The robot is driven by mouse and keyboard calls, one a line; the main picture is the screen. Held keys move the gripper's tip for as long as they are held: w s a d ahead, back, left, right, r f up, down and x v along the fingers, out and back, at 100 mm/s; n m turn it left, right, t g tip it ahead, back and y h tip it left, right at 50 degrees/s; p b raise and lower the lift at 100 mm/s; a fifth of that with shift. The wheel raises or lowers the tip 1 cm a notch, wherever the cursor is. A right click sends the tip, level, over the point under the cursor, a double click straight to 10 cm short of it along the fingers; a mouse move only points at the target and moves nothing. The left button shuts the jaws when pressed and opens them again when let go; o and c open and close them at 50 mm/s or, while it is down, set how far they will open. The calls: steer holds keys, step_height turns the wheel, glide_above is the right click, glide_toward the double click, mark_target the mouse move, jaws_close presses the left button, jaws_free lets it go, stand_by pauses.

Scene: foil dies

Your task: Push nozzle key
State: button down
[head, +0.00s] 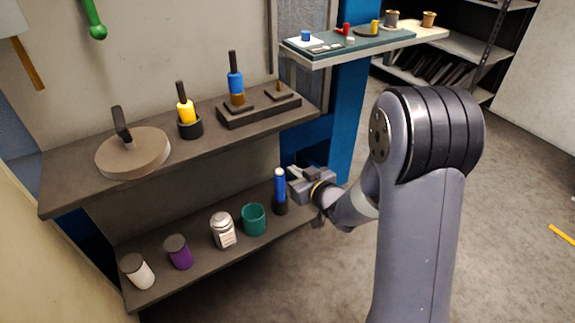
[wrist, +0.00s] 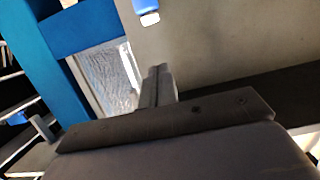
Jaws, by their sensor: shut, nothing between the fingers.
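My gripper (head: 291,184) is shut and empty, low at the right end of the lower shelf. In the wrist view its fingers (wrist: 158,85) lie together. A slim blue cylinder (head: 280,188) with a pale top and dark base stands upright on that shelf, just left of my fingertips. I cannot tell whether they touch. A blue and white end (wrist: 148,12) shows at the top of the wrist view, ahead of the fingers and apart from them in the picture; it may be that cylinder. No part is clearly recognisable as the nozzle key.
The lower shelf (head: 200,268) also holds a teal cup (head: 254,219), a silver jar (head: 222,230), a purple jar (head: 178,252) and a white jar (head: 137,271). The upper shelf (head: 70,190) overhangs it, with a round die (head: 133,153) and handled tools. A blue post (head: 350,125) stands behind my gripper.

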steer(key=v, duration=0.3)
steer(key=shift+s+d+r, duration=0.15)
steer(key=shift+s, duration=0.1)
